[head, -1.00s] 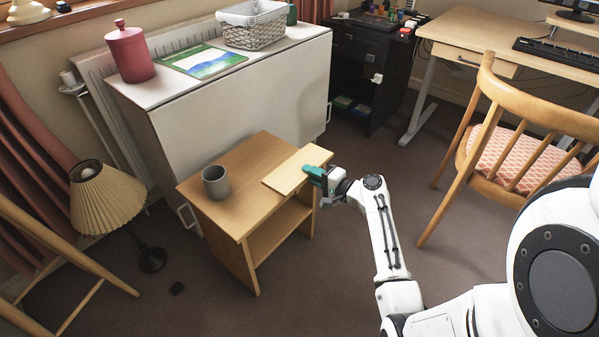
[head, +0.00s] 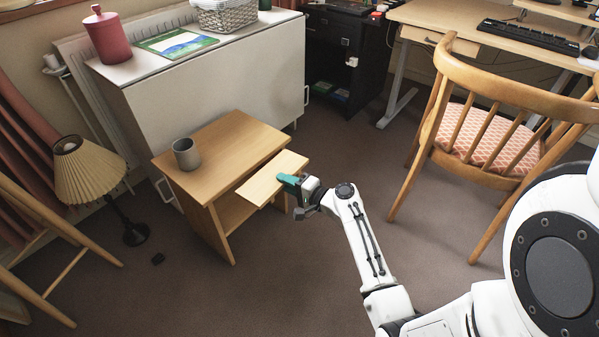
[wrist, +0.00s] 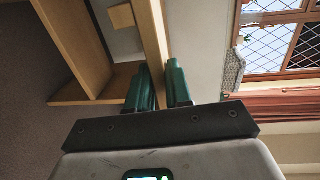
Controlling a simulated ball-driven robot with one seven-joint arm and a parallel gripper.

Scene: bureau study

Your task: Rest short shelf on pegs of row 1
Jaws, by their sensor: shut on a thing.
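The short shelf (head: 265,183) is a pale wooden board. My gripper (head: 290,181), with teal fingers, is shut on its right end and holds it in the air, roughly level, by the front of the small wooden unit (head: 222,148). In the wrist view the board (wrist: 152,35) runs away from between the fingers of my gripper (wrist: 163,78), beside the unit's panels (wrist: 72,40). The unit has an open front with a lower board inside. The shelf covers part of the opening in the head view. I cannot make out the pegs or row 1.
A grey mug (head: 186,154) stands on the unit's top. A white cabinet (head: 215,85) stands behind it. A lamp (head: 88,172) is at left, and a wooden chair (head: 490,130) at right. The carpet (head: 240,295) in front is mostly clear.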

